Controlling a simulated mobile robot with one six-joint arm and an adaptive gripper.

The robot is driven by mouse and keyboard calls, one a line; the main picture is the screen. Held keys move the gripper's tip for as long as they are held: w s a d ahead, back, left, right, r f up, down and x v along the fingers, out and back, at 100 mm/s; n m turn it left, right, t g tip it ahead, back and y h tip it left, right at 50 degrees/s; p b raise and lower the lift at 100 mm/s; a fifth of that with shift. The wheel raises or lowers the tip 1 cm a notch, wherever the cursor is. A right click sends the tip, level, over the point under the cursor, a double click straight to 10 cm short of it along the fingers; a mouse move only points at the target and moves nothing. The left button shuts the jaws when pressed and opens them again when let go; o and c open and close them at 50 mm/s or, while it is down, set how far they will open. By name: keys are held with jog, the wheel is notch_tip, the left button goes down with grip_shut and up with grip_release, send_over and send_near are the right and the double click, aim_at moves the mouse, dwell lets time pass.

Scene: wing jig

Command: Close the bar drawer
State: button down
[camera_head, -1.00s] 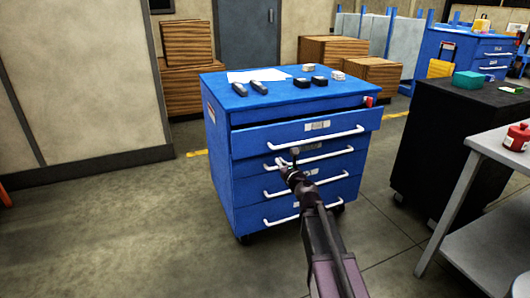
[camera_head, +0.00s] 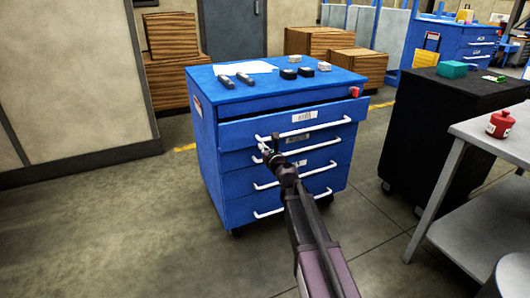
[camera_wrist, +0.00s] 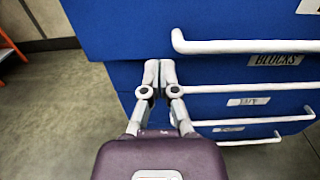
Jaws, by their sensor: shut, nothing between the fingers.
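The blue cabinet (camera_head: 205,150) has several drawers with white bar handles. My gripper (camera_head: 270,149) is shut and empty, near the left end of the top drawer's handle (camera_head: 305,131). In the wrist view my closed fingertips (camera_wrist: 159,66) are left of that handle (camera_wrist: 240,46), by the drawer front's lower edge (camera_wrist: 120,35). Contact cannot be told. The drawer below reads "BLOCKS" (camera_wrist: 275,60).
Small black blocks, tools and paper (camera_head: 245,67) lie on the cabinet top. The floor left of the blue cabinet is clear.

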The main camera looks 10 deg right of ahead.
aim_at(251, 134)
jog(key=x, duration=0.9)
jog(key=shift+x, duration=2.75)
jog(key=shift+w, duration=0.1)
jog(key=v, duration=1.4)
jog(key=shift+s, duration=0.4)
jog(key=shift+d, duration=0.1)
